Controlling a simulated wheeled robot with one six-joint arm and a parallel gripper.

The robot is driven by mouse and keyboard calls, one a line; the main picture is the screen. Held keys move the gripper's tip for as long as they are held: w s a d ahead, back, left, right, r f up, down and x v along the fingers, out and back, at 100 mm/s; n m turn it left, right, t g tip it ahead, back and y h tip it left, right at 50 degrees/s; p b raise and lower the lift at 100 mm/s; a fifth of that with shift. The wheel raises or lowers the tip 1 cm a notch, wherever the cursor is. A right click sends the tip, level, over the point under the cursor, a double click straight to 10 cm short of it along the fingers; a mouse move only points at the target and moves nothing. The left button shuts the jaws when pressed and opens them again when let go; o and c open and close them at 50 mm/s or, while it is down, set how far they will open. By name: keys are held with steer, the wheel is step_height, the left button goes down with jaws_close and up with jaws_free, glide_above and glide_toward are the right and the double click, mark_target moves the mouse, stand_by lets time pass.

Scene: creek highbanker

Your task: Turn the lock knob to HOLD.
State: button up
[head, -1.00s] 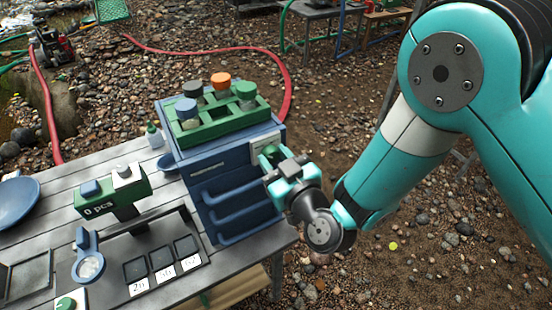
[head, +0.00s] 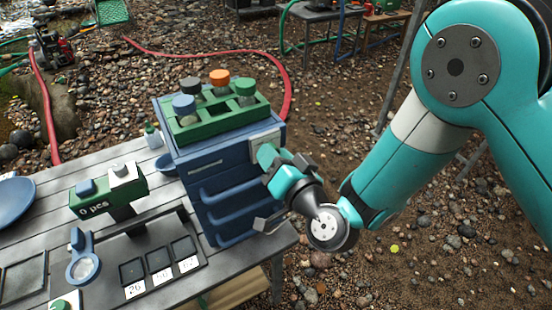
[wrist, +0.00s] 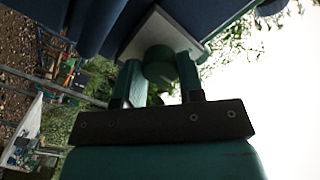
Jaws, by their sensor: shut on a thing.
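The lock knob (wrist: 158,63) is a round green knob on a pale square plate (wrist: 147,32), fixed to the side of a dark blue drawer cabinet. In the wrist view it sits between the two fingers of my gripper (wrist: 159,78), which is shut on it. In the head view my gripper (head: 274,162) is at the cabinet's right side and covers most of the knob. The upper part of the plate (head: 264,138) shows above it. The HOLD mark and the knob's setting cannot be read.
The blue cabinet (head: 200,180) stands on a grey table, with a green rack (head: 218,124) of several capped jars on top. A "0 pcs" counter (head: 108,195), a magnifier (head: 84,266) and small dark trays lie left. Pebbled ground is clear right.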

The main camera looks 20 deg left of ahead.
steer(key=shift+m+b, duration=0.65)
steer(key=shift+m, duration=3.25)
steer(key=o, duration=0.9)
